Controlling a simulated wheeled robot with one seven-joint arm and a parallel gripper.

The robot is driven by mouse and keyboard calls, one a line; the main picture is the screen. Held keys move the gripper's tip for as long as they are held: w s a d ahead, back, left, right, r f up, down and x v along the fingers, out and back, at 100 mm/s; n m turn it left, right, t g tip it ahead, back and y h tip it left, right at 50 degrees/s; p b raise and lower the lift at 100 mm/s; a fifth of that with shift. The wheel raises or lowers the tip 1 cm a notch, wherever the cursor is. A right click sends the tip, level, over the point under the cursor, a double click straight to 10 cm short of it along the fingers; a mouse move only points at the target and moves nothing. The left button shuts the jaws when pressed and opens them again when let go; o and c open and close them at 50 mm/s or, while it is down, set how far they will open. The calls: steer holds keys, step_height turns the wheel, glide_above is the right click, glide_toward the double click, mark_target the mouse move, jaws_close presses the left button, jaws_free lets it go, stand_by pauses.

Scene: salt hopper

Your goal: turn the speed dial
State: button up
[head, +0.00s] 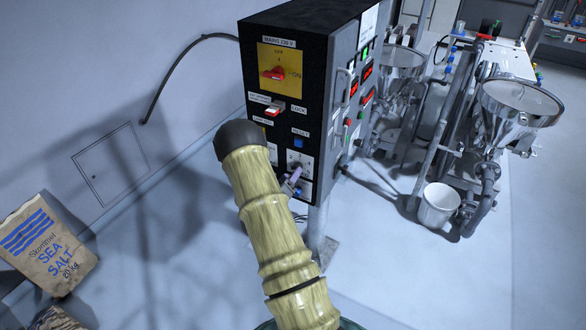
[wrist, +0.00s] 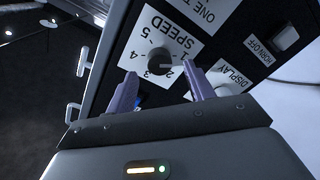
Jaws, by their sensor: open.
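The speed dial (wrist: 160,62) is a dark round knob on a white plate marked SPEED with numbers around it, in the upper middle of the wrist view. My gripper (wrist: 160,92) is open, with its two purple fingers apart just short of the dial, one toward each side of it. I cannot tell whether either finger touches the knob. In the head view my gripper (head: 291,180) is at the lower part of the black control box (head: 285,125). My arm stands in front of the box there and hides part of its lower face.
The box also carries a red main switch (head: 273,74) on a yellow plate, a lock switch (head: 274,109) and a blue reset button (head: 298,142). Steel hoppers (head: 520,100) and a white bucket (head: 438,205) stand at the right. A sea salt bag (head: 45,245) lies at the left.

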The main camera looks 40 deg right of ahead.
steer(key=x, duration=0.3)
steer(key=shift+p, duration=0.3)
steer(key=c, duration=1)
steer(key=shift+f+m+b, duration=0.1)
steer(key=shift+m+b, duration=0.2)
steer(key=shift+b, duration=0.15)
